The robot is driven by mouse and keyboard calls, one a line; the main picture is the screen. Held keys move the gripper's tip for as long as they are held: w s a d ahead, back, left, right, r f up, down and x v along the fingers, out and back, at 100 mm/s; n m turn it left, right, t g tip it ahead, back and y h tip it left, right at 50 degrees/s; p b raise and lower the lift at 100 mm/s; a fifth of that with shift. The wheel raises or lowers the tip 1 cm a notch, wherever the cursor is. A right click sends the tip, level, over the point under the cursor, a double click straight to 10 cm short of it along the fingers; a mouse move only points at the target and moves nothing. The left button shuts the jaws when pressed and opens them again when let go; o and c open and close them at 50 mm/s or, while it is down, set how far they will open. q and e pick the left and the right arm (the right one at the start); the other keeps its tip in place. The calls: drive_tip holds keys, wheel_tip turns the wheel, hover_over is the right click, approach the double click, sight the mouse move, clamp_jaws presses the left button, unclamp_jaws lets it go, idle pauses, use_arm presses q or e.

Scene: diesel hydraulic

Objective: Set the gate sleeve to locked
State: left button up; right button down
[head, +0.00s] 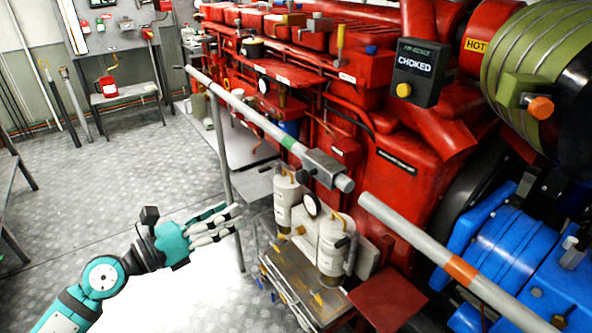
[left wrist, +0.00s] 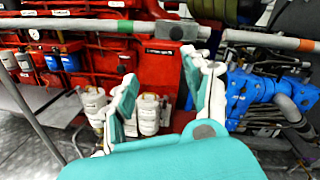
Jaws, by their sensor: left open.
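A grey handrail (head: 235,110) with a green band runs along the red engine, and a dark grey block-shaped sleeve (head: 322,168) sits around it near its end. I take this as the gate sleeve. A gap separates it from a second rail (head: 440,252) with an orange band. In the left wrist view the sleeve (left wrist: 176,30) is above and beyond the fingers. My left gripper (head: 228,222), teal with pale fingers, is open and empty, left of and lower than the sleeve, not touching it. My right gripper is not in view.
Cream filter canisters (head: 333,246) and a gauge stand below the rail. A metal tray (head: 300,275) lies under them. A grey post (head: 222,150) supports the rail. A blue machine (head: 505,250) is at right. The floor (head: 110,185) behind the arm is open.

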use_arm(q)
wheel_tip(320, 180, up, 2)
drive_tip(key=s+d+m, duration=0.1)
drive_tip(key=s+m, duration=0.1)
drive_tip(key=m, duration=0.1)
drive_tip(key=p, duration=0.3)
approach(299, 179)
drive_tip(key=shift+g, duration=0.4)
drive_tip(key=p+x, duration=0.2)
drive_tip(key=x, duration=0.9)
drive_tip(key=shift+w+a+r, duration=0.15)
drive_tip(key=shift+r, duration=0.05)
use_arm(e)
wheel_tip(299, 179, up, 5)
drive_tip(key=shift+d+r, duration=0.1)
use_arm(q)
drive_tip(key=c, duration=0.4)
clamp_jaws()
